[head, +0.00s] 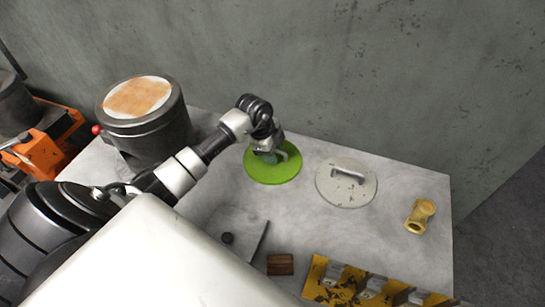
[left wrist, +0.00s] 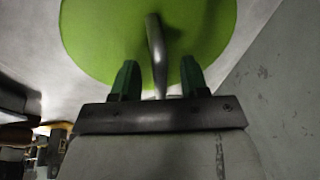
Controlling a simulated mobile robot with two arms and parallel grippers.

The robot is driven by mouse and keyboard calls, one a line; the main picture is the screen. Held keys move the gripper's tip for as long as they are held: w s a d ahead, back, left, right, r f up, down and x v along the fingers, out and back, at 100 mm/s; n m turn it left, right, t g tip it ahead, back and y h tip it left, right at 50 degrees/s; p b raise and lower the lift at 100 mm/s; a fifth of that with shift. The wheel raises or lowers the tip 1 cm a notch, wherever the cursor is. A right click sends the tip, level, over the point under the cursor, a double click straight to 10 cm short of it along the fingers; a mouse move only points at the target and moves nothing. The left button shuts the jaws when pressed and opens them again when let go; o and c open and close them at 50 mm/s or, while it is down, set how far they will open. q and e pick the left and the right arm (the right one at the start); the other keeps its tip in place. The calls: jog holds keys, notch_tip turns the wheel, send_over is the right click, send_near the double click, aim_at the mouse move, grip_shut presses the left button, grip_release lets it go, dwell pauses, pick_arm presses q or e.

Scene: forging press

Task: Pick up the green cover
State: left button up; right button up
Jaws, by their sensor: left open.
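The green cover (head: 272,173) is a round flat disc lying on the grey table, left of a similar grey cover. In the left wrist view the green cover (left wrist: 100,30) fills the upper middle, with a grey bar handle (left wrist: 156,55) standing on it. My left gripper (head: 270,154) is over the green cover and hides its handle in the head view. In the left wrist view the open fingers (left wrist: 158,78) stand on either side of the handle, with gaps to it. My right gripper is not in view.
A grey cover (head: 346,183) with a handle lies to the right. A brass fitting (head: 420,216), a yellow rack (head: 335,284) and a brown block (head: 280,264) are on the table (head: 300,220). A dark pot (head: 150,130) stands left. The wall is close behind.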

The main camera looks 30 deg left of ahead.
pick_arm(q)
jog(key=shift+c, duration=0.3)
grip_shut()
jog(key=shift+r, duration=0.15)
